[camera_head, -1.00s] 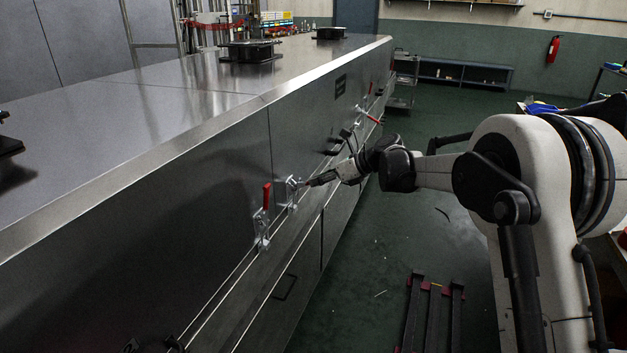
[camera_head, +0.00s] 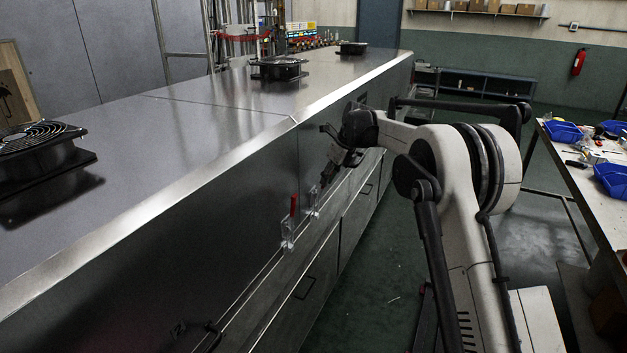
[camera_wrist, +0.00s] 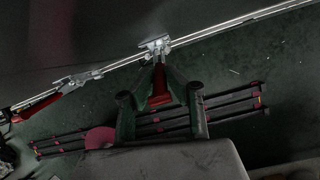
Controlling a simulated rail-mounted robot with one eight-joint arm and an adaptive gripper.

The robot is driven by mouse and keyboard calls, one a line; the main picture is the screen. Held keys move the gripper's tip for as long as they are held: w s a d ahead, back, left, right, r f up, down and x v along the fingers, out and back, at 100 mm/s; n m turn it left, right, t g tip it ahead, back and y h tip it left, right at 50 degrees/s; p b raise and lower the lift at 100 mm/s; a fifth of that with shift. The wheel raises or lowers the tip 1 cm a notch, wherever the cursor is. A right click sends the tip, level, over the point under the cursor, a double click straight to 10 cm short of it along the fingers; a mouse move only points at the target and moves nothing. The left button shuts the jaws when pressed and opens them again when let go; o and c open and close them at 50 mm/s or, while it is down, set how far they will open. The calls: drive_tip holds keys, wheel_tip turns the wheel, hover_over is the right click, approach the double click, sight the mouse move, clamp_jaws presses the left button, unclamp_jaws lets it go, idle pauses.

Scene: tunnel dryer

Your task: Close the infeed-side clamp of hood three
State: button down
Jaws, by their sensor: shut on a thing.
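My gripper (camera_wrist: 160,74) is shut on the red handle (camera_wrist: 159,98) of a metal toggle clamp (camera_wrist: 155,45); red shows between the fingers in the wrist view. In the head view this clamp (camera_head: 312,199) sits on the side of the steel dryer, with my gripper (camera_head: 325,181) just above and right of it, partly hiding the handle. I cannot tell which side is the infeed.
The dryer top (camera_head: 180,125) carries black fans (camera_head: 278,68). Drawers with dark handles (camera_head: 305,288) lie below the clamps. A workbench (camera_head: 590,165) with blue bins (camera_head: 562,131) stands right. A dark, red-ended rack (camera_wrist: 228,103) lies on the floor below my gripper.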

drive_tip(key=shift+a, duration=0.1)
idle(0.3)
drive_tip(key=c, duration=1.8)
unclamp_jaws()
drive_tip(key=shift+o, duration=0.2)
drive_tip(key=v, duration=1.2)
drive_tip(key=shift+a, duration=0.1)
